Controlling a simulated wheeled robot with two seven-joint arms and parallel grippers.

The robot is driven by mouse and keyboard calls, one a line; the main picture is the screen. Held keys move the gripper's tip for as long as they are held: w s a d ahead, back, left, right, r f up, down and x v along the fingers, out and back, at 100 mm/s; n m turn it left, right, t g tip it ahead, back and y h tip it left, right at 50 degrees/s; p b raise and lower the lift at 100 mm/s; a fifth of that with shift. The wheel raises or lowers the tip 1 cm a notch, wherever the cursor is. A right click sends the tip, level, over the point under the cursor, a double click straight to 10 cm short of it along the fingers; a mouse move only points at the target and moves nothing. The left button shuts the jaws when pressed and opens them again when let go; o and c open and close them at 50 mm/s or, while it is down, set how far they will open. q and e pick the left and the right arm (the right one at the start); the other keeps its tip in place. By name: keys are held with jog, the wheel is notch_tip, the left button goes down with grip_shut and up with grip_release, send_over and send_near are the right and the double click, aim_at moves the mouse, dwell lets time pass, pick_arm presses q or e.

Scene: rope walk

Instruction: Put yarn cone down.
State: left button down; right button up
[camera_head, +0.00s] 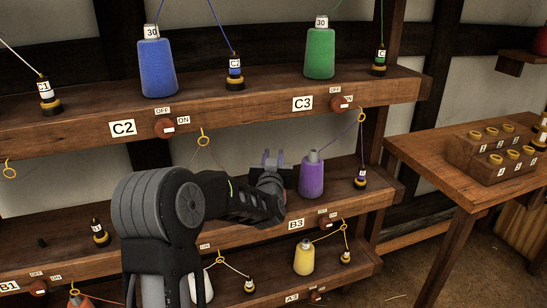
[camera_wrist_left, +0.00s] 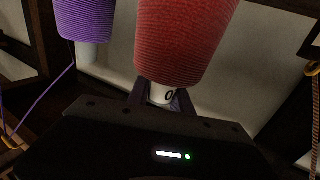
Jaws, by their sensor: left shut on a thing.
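My left gripper (camera_head: 273,160) is over the middle shelf (camera_head: 232,232), just left of the purple yarn cone (camera_head: 312,178). In the left wrist view the gripper (camera_wrist_left: 162,93) is shut on the pale neck of a red yarn cone (camera_wrist_left: 184,38). In the head view my arm and gripper hide nearly all of the red cone. The purple cone shows beside it in the left wrist view (camera_wrist_left: 86,18), with a gap between them. I cannot tell whether the red cone's base touches the shelf. My right gripper is not in view.
Blue (camera_head: 157,68) and green (camera_head: 320,54) cones stand on the upper shelf, a yellow cone (camera_head: 304,258) on the lower. A black-and-yellow guide (camera_head: 361,178) stands right of the purple cone. Thread rings (camera_head: 203,138) hang between shelves. A side table (camera_head: 450,165) stands at right.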

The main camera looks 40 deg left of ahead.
pick_arm(q)
jog(key=shift+f, duration=0.1)
jog(key=c, duration=1.1)
grip_release()
jog(key=shift+c, duration=0.2)
jog(key=b+v, duration=0.1)
jog(key=v, duration=1.1)
jog(key=shift+s, duration=0.1)
